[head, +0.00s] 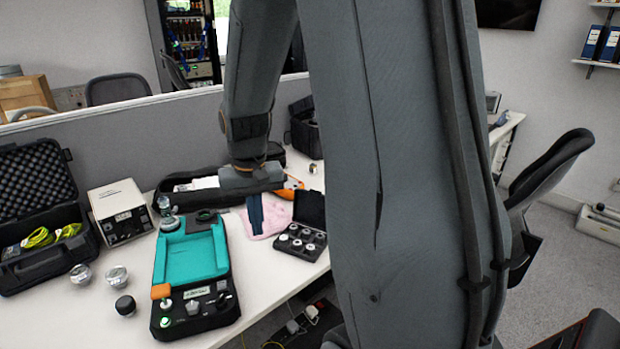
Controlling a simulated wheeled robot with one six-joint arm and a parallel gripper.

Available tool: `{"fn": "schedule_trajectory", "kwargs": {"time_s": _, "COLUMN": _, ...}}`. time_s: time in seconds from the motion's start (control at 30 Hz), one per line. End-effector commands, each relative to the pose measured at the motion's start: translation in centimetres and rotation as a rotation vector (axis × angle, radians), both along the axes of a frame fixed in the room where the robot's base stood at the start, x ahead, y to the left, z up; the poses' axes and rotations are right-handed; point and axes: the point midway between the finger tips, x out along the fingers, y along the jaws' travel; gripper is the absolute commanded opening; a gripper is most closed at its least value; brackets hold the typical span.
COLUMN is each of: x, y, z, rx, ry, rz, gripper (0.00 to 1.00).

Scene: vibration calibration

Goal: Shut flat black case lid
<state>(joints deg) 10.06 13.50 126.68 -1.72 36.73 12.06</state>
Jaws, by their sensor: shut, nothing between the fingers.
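A small flat black case (318,252) sits on the right part of the white table and holds several round metal pieces. Its lid (309,208) stands raised at the back of the case. My gripper (256,226) points down with its dark fingers shut and empty. In the picture it is just left of the raised lid, over a pink cloth (272,214). I cannot tell whether it touches the cloth. My arm passes close to the right of the case.
A teal-topped black instrument (190,256) stands left of the case. A larger open black case (42,262) with yellow cables and a white box device (120,210) are at the left. Several knobs (117,275) lie in front. A long black bag (172,186) lies behind.

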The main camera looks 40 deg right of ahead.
Motion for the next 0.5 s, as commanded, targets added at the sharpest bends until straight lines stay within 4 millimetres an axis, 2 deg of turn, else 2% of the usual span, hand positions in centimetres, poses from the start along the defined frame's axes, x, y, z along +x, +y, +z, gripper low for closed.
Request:
{"fn": "schedule_trajectory", "kwargs": {"time_s": 0.03, "x": 2.6, "y": -3.3, "z": 1.3, "rx": -0.005, "ry": -0.006, "rz": -0.093, "gripper": 0.0}}
{"fn": "schedule_trajectory", "kwargs": {"time_s": 0.1, "x": 5.8, "y": -7.6, "z": 2.3, "rx": -0.011, "ry": -0.015, "rz": -0.224, "gripper": 0.0}}
{"fn": "schedule_trajectory", "kwargs": {"time_s": 0.17, "x": 8.0, "y": -11.6, "z": 3.0, "rx": -0.019, "ry": -0.024, "rz": -0.331, "gripper": 0.0}}
{"fn": "schedule_trajectory", "kwargs": {"time_s": 0.2, "x": 9.2, "y": -14.2, "z": 3.4, "rx": -0.023, "ry": -0.03, "rz": -0.398, "gripper": 0.0}}
{"fn": "schedule_trajectory", "kwargs": {"time_s": 0.3, "x": 11.3, "y": -20.2, "z": 4.2, "rx": -0.033, "ry": -0.043, "rz": -0.548, "gripper": 0.0}}
{"fn": "schedule_trajectory", "kwargs": {"time_s": 0.4, "x": 12.3, "y": -25.0, "z": 4.6, "rx": -0.044, "ry": -0.054, "rz": -0.661, "gripper": 0.0}}
{"fn": "schedule_trajectory", "kwargs": {"time_s": 0.5, "x": 12.8, "y": -28.0, "z": 4.8, "rx": -0.05, "ry": -0.063, "rz": -0.735, "gripper": 0.0}}
